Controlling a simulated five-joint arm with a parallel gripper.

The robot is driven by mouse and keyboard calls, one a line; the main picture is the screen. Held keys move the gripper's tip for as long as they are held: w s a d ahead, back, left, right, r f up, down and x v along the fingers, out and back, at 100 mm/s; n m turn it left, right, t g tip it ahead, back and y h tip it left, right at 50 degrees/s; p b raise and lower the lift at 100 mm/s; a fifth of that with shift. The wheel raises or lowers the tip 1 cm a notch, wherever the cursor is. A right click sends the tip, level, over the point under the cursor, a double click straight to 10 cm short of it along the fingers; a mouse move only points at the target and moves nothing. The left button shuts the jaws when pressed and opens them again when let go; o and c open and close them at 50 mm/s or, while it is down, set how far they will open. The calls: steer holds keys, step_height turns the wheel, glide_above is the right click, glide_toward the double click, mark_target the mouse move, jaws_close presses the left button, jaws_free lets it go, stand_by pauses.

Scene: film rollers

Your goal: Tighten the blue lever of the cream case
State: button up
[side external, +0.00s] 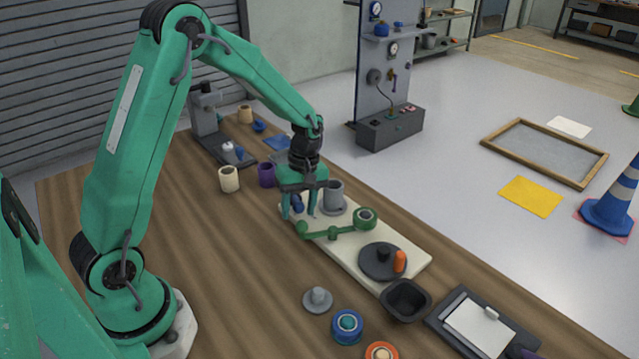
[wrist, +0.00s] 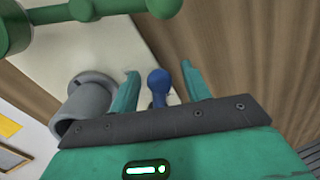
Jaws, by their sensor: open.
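The cream case (side external: 402,246) lies flat on the wooden table and carries several fittings. Its blue lever (side external: 298,202) stands near the far left end of the case, partly hidden by my gripper in the side view. In the wrist view the blue lever (wrist: 159,82) has a round knob and sits between my fingers. My gripper (side external: 300,214) points down over that end of the case. Its two green fingers (wrist: 159,80) are open, one on each side of the lever, with gaps showing on both sides.
A grey cylinder (side external: 333,194) stands on the case close beside my gripper. A green linked arm (side external: 334,232) lies in front of it. A dark disc with an orange peg (side external: 400,261) is at the case's near end. Open tabletop (side external: 235,260) lies left.

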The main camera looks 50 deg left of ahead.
steer(key=shift+w+a+r, duration=0.1)
steer(key=shift+w+r, duration=0.1)
steer(key=shift+r, duration=1.1)
steer(key=shift+w+d+r, duration=0.1)
steer(key=shift+w+r, duration=0.15)
steer(key=shift+r, duration=1)
steer(key=shift+w+a+r, duration=0.1)
steer(key=shift+w+r, duration=0.1)
steer(key=shift+r, duration=1.1)
steer(key=shift+c, duration=0.2)
steer(key=shift+w, duration=0.15)
jaws_close()
steer(key=w+r+m+g, duration=0.1)
steer(key=w+r+m, duration=0.3)
steer(key=m, duration=0.9)
steer(key=shift+w+a+r+m, duration=0.2)
steer(key=shift+w+a+m, duration=0.1)
steer(key=shift+w, duration=0.1)
